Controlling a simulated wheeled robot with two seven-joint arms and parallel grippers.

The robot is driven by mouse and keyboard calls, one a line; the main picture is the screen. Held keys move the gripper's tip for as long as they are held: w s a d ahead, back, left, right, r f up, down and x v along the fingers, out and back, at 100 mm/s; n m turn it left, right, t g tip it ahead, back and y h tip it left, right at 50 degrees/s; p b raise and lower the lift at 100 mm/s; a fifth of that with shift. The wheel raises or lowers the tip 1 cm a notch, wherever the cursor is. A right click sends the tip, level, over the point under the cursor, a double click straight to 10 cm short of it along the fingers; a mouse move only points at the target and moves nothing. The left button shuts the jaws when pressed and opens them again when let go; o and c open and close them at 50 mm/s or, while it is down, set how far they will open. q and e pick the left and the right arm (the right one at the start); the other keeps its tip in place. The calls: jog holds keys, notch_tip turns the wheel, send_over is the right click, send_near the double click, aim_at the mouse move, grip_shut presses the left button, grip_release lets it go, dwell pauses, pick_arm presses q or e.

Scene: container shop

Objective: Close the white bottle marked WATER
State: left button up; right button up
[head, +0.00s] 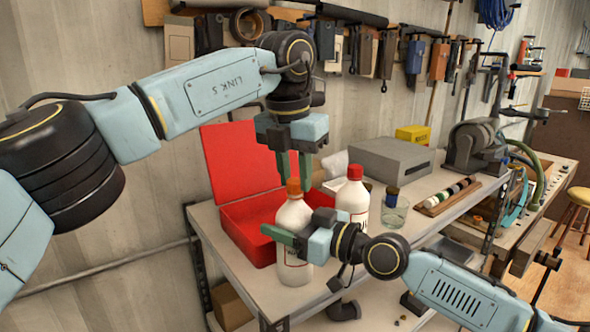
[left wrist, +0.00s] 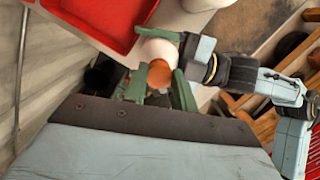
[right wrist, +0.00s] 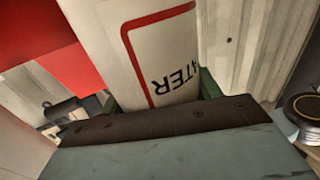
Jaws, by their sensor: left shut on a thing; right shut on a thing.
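The white bottle (head: 292,218) with an orange cap (head: 293,187) is near the front left of the workbench, roughly upright. In the right wrist view its label (right wrist: 172,72) shows the letters "ATER" upside down. My right gripper (head: 281,237) is shut around the bottle's body from the side. My left gripper (head: 295,174) points down from above and is shut on the orange cap, which also shows between its fingers in the left wrist view (left wrist: 160,74). The cap sits at the bottle's neck; I cannot tell how tightly. I cannot tell whether the bottle's base touches the bench.
A second white bottle with a red cap (head: 354,196) stands just behind. An open red box (head: 238,165) lies behind to the left. A glass jar (head: 394,212), a grey box (head: 391,160) and a bench grinder (head: 471,145) stand to the right. Tools hang on the wall.

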grip_shut()
pick_arm(q)
jog(key=m, duration=0.4)
jog(key=shift+g, duration=0.3)
jog(key=m, duration=0.5)
jog(key=shift+g+h, duration=0.3)
jog(key=shift+h, duration=0.1)
jog(key=m+g, duration=0.1)
jog(key=m, duration=0.9)
jog(key=shift+m+g, duration=0.3)
jog(key=o, duration=1.6)
jog(key=shift+f, duration=0.1)
jog(key=shift+c, duration=0.2)
pick_arm(e)
jog(key=o, duration=1.5)
grip_release()
jog(key=shift+c, duration=0.2)
